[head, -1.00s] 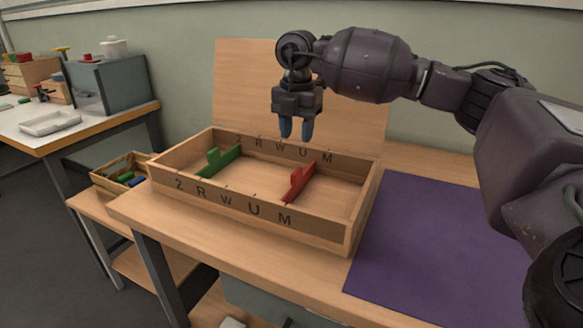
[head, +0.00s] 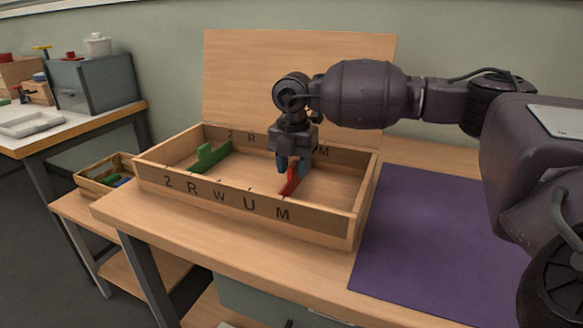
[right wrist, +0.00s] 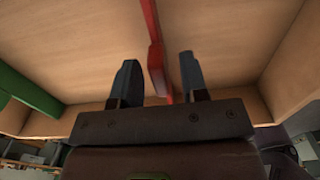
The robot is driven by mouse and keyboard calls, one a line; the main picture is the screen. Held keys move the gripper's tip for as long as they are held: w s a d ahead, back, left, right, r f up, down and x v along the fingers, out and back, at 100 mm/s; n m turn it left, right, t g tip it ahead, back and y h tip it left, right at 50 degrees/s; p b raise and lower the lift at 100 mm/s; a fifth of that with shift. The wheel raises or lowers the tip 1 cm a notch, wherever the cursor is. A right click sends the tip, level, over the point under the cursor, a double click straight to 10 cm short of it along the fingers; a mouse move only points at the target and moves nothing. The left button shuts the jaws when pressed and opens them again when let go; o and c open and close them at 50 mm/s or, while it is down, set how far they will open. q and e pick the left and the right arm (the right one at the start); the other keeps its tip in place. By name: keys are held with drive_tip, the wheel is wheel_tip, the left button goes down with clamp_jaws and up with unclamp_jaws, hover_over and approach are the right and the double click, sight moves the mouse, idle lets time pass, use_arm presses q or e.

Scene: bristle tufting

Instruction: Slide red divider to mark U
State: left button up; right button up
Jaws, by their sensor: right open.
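The red divider (head: 290,183) stands in the wooden tray (head: 361,203), its near end showing above the front wall close to the letter M. The mark U (head: 249,204) is on the front wall, just left of M. My right gripper (head: 293,168) is open, pointing down over the red divider and partly hiding it. In the right wrist view the red divider (right wrist: 156,68) runs between the two separated fingers (right wrist: 159,76), with a gap on the left. My left gripper is not in view.
A green divider (head: 208,157) stands in the tray's left part. The back wall has matching letters, partly hidden by my gripper. A purple mat (head: 430,245) lies right of the tray. A small wooden bin (head: 95,184) is at the left.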

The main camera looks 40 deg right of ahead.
clamp_jaws()
idle(0.3)
drive_tip(key=shift+w+a, duration=0.35)
drive_tip(key=shift+w, duration=0.5)
drive_tip(key=shift+w+a, duration=0.35)
drive_tip(key=shift+w, duration=0.45)
unclamp_jaws()
